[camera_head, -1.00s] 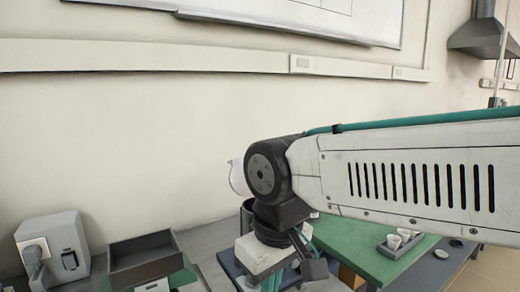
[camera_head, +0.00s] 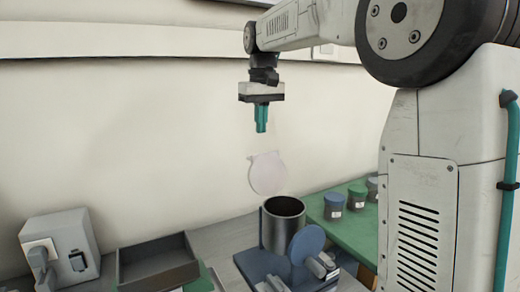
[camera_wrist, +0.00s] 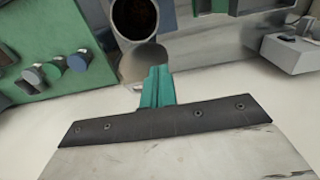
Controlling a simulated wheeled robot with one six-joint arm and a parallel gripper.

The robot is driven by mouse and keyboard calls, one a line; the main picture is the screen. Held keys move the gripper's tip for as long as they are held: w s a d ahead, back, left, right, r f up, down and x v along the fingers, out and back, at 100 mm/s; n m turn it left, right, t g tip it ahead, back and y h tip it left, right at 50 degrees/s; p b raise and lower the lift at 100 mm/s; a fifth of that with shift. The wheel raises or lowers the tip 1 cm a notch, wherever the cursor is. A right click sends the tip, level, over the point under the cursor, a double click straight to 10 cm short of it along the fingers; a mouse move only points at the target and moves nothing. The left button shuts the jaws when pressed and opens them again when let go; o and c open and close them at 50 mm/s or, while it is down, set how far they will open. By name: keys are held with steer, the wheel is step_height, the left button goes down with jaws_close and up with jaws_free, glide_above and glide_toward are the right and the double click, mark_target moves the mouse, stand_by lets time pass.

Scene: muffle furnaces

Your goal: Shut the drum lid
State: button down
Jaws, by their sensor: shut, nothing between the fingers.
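The drum (camera_head: 283,228) is a dark grey cylinder on a blue-grey base, open at the top, at the lower middle of the head view. Its lid (camera_head: 267,174) is a pale round disc standing raised at the drum's back edge. My gripper (camera_head: 262,127), with teal fingers, is shut and empty, pointing down above the lid and apart from it in the head view. In the wrist view the gripper (camera_wrist: 158,72) overlaps the edge of the lid (camera_wrist: 143,62), with the drum's dark mouth (camera_wrist: 135,17) beyond. Contact cannot be told there.
A blue disc (camera_head: 306,244) stands at the drum's front right. Several small lidded jars (camera_head: 334,206) stand on a green mat (camera_head: 365,238) to the right. A grey open tray (camera_head: 157,262) and a white box with a socket (camera_head: 60,246) are at the left.

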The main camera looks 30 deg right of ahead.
steer(key=w+d, duration=0.5)
steer(key=w, duration=0.5)
step_height(320, 180, down, 11)
steer(key=shift+d+r, duration=0.15)
steer(key=shift+r, duration=0.05)
steer(key=shift+s, duration=0.1)
